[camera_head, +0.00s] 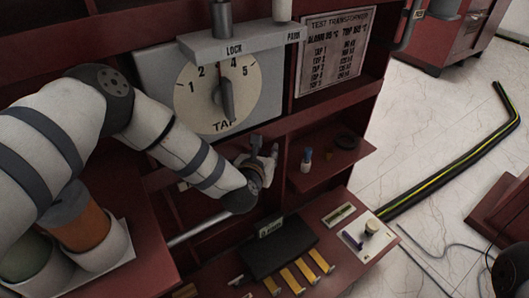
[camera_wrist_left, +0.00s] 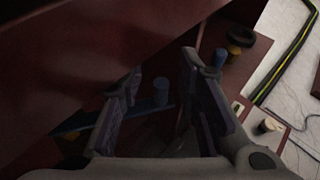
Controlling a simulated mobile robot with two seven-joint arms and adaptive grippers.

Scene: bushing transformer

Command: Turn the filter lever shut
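My left gripper (camera_head: 266,150) reaches in front of the dark red cabinet, below the tap dial. In the left wrist view the gripper (camera_wrist_left: 163,66) is open, its two fingers apart. A blue bar with an upright blue knob (camera_wrist_left: 161,91) shows between and beyond the fingers; it looks like the filter lever. It lies deeper in the shadowed recess, and I cannot tell whether the fingers touch it. In the head view my arm and gripper hide it.
The tap dial (camera_head: 218,92) is above my gripper. A shelf (camera_head: 331,172) to the right bears a small blue-topped item (camera_head: 307,158) and a black ring (camera_head: 347,142). A dark block (camera_head: 278,245) and yellow bars (camera_head: 302,273) lie below. A red panel (camera_wrist_left: 90,65) is close to the left finger.

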